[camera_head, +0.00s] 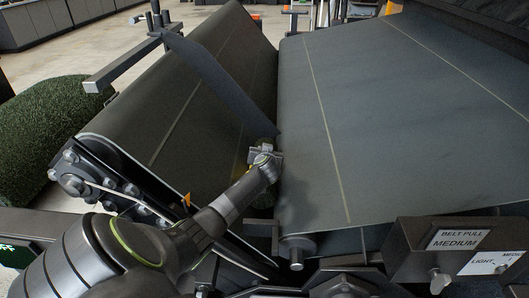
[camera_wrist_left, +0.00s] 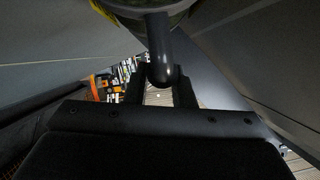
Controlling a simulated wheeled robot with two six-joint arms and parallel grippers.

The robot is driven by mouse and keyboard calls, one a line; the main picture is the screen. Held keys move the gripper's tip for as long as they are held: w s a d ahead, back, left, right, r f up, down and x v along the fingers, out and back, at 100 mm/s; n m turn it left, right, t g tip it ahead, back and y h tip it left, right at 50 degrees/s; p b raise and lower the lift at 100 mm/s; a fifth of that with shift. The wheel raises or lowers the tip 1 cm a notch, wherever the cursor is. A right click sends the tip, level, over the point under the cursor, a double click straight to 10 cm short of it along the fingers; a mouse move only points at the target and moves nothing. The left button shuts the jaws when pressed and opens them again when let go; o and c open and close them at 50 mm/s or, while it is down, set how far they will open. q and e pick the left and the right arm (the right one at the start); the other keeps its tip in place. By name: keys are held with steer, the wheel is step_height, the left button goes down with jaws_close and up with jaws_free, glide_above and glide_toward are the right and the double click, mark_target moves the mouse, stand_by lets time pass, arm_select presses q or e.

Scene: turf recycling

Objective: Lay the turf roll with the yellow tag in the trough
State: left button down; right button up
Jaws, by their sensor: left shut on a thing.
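The trough is the V between two dark grey belts, the left belt (camera_head: 185,100) and the right belt (camera_head: 400,110). My left gripper (camera_head: 264,152) is low in the gap between them. In the left wrist view its fingers (camera_wrist_left: 159,88) are shut on a dark rounded bar (camera_wrist_left: 158,40). The bar joins a rounded thing with a yellow-green edge (camera_wrist_left: 185,14) at the top; I cannot tell what that is. A dark green turf roll (camera_head: 45,130) lies left of the left belt, cut off by the picture's edge. No yellow tag can be made out on it. My right gripper is not in view.
A long dark plate (camera_head: 215,75) slants over the left belt, down toward my gripper. The right belt is bare. Grey cabinets (camera_head: 60,20) stand far back.

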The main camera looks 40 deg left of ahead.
arm_select(q)
steer(key=shift+w+f+b, duration=0.1)
steer(key=shift+f+b, duration=0.45)
steer(key=shift+b, duration=0.15)
stand_by(0.5)
steer(key=c, duration=1.1)
jaws_free()
steer(key=shift+c, duration=0.2)
steer(key=shift+o, duration=0.7)
steer(key=shift+s+f, duration=0.2)
steer(key=shift+f, duration=0.15)
steer(key=shift+o, duration=0.8)
steer(key=shift+r, duration=0.1)
